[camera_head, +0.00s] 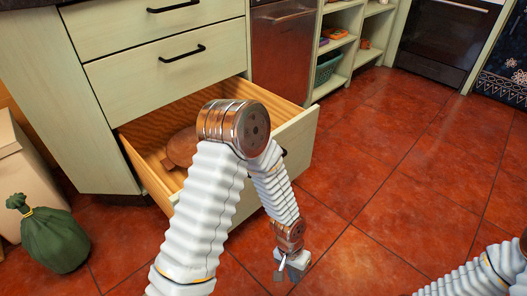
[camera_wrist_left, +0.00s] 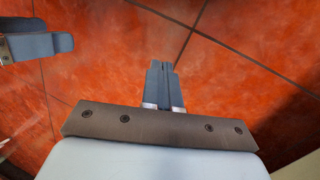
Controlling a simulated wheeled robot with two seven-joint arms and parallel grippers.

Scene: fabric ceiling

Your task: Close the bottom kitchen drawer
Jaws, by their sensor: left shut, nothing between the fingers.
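The bottom kitchen drawer (camera_head: 302,128) is pulled well out from the pale green cabinet, its wooden inside showing. A round brown board-like thing (camera_head: 180,148) lies in it. My left arm crosses in front of the drawer and hides much of its front. My left gripper (camera_head: 288,273) hangs low over the floor, in front of the drawer and apart from it. In the left wrist view its fingers (camera_wrist_left: 162,85) are together and empty, with red floor tiles beyond. My right arm shows at the lower right, but its gripper is out of the head view.
Two drawers above, one with a black handle (camera_head: 182,53), are closed. A green sack (camera_head: 50,235) and a cardboard box (camera_head: 22,170) stand at the left. Open shelves (camera_head: 342,50) and an oven (camera_head: 442,42) are at the back. The tiled floor (camera_head: 400,150) at the right is clear.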

